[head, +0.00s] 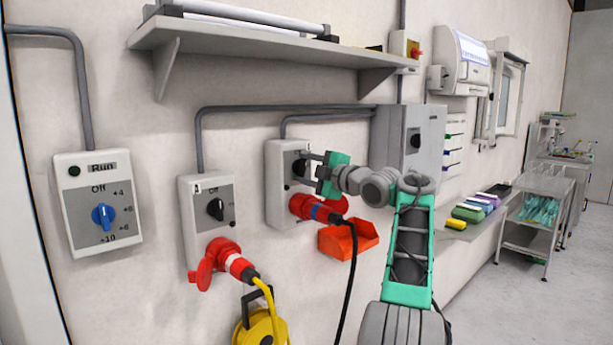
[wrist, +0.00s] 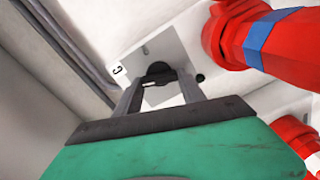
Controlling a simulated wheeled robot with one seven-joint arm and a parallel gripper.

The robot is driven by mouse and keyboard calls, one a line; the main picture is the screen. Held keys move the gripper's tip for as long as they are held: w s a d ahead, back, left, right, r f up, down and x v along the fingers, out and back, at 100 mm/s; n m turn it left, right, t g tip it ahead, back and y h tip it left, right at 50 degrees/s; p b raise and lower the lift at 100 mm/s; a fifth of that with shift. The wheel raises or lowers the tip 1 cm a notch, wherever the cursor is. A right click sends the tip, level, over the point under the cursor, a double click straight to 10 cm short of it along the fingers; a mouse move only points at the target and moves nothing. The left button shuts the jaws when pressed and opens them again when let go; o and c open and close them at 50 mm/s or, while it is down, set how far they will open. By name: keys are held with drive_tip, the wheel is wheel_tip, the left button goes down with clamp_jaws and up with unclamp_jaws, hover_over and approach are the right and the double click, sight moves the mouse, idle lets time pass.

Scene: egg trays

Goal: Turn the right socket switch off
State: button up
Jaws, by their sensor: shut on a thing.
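The right socket box (head: 275,205) is grey-white, on the wall, with a red plug (head: 308,207) and black cable below its black rotary switch (head: 299,168). My gripper (head: 308,166), with its green body, reaches this switch from the right. In the wrist view the two grey fingers of my gripper (wrist: 160,82) are on either side of the black switch knob (wrist: 158,70), shut on it. The fingers partly hide the knob and its markings, so I cannot read its setting. The red plug (wrist: 275,40) with a blue band shows at the wrist view's upper right.
The left socket box (head: 183,225) has its own black switch and a red plug with a yellow cable. A "Run" box (head: 80,230) with a blue knob is far left. A red bin (head: 345,241) hangs below my gripper. A shelf (head: 250,43) is above.

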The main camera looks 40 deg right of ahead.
drive_tip(key=shift+f+n+b, duration=0.1)
drive_tip(key=shift+n+b, duration=0.45)
drive_tip(key=shift+n, duration=1.35)
drive_tip(key=o, duration=1.4)
drive_tip(key=shift+c, duration=0.2)
drive_tip(key=s+b, duration=0.2)
drive_tip(key=s, duration=0.6)
drive_tip(key=shift+d, duration=0.1)
drive_tip(key=shift+w, duration=0.1)
